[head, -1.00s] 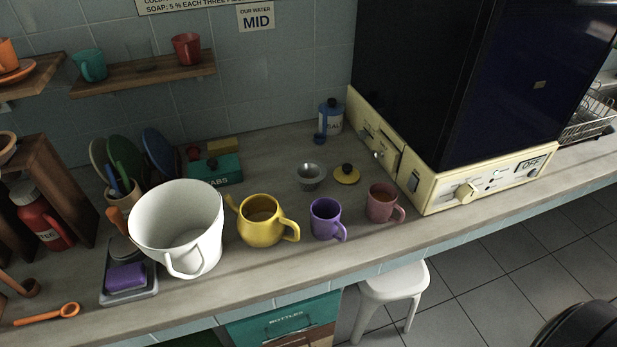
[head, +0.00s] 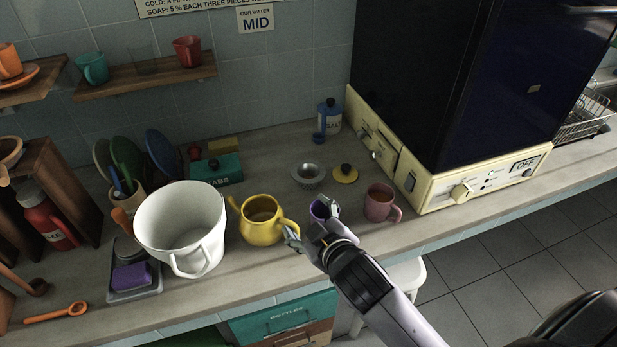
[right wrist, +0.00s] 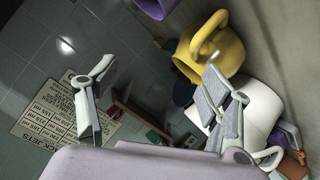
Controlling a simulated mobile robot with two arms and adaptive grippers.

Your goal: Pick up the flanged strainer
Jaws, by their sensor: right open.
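The flanged strainer (head: 308,175) is a small grey metal bowl with a wide rim. It stands upright on the counter in the head view, behind the purple mug (head: 318,209) and left of a yellow lid with a black knob (head: 345,174). My right gripper (head: 312,221) is open and empty, in front of the strainer and apart from it. It partly hides the purple mug. In the right wrist view its two fingers (right wrist: 158,80) are spread wide, and I cannot make out the strainer there. My left gripper is not in view.
A yellow teapot-like jug (head: 261,222) stands left of my right gripper, and a pink mug (head: 379,203) right of it. A big white pot (head: 180,220) is further left. The cream appliance (head: 440,190) bounds the right. Counter behind the strainer is clear.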

